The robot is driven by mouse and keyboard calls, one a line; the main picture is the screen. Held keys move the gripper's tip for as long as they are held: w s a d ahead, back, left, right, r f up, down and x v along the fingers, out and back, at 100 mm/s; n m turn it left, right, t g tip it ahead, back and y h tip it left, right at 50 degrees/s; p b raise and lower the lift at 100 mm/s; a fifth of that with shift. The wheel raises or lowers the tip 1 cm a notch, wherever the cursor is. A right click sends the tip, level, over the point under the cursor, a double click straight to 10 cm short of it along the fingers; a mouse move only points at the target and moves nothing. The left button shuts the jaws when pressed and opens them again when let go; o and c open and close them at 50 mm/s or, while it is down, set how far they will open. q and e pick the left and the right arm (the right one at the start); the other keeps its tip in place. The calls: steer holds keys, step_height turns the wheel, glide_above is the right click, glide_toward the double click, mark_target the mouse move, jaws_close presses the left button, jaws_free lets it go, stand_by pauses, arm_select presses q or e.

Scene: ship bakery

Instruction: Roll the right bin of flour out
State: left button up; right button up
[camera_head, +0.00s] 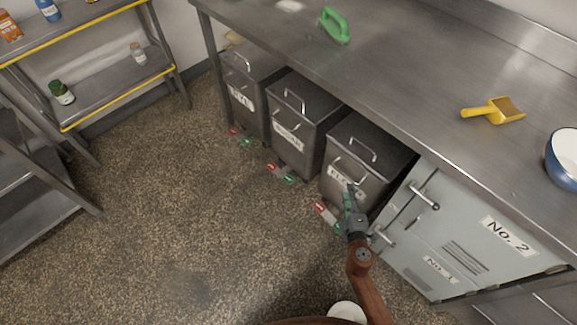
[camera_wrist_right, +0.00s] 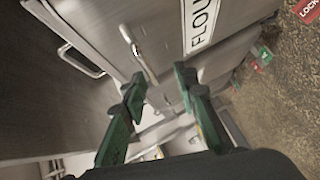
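The right flour bin (camera_head: 372,164) is a grey metal bin under the counter, the rightmost of a row of bins. Its front has a white FLOUR label (camera_head: 342,178), also visible in the right wrist view (camera_wrist_right: 201,22), and a metal bar handle (camera_wrist_right: 139,50). Red and green tabs (camera_head: 327,214) sit at its foot. My right gripper (camera_head: 349,192) is at the bin's front; its green fingers (camera_wrist_right: 160,82) are spread apart. The handle's near end shows between the fingertips; I cannot tell whether they touch it. My left gripper is not in view.
Two similar bins (camera_head: 298,130) (camera_head: 250,95) stand to the left. A pale cabinet (camera_head: 455,235) with protruding handles is close on the right. The counter (camera_head: 400,60) overhangs the bins. The speckled floor (camera_head: 190,200) in front is clear; shelves (camera_head: 110,90) stand at left.

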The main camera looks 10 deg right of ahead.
mark_target(345, 174)
arm_select(q)
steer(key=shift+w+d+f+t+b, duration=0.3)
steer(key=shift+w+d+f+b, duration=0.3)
steer(key=shift+b, duration=0.45)
arm_select(e)
steer(key=shift+n+t, duration=0.3)
steer(key=shift+t, duration=0.2)
steer(key=x, duration=0.3)
steer(key=r+x, duration=0.1)
steer(key=x, duration=0.4)
steer(key=shift+w+a+r, duration=0.2)
steer(key=shift+w+r, duration=0.05)
steer(key=shift+w, duration=0.2)
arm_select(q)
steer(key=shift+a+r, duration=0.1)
arm_select(e)
jaws_close()
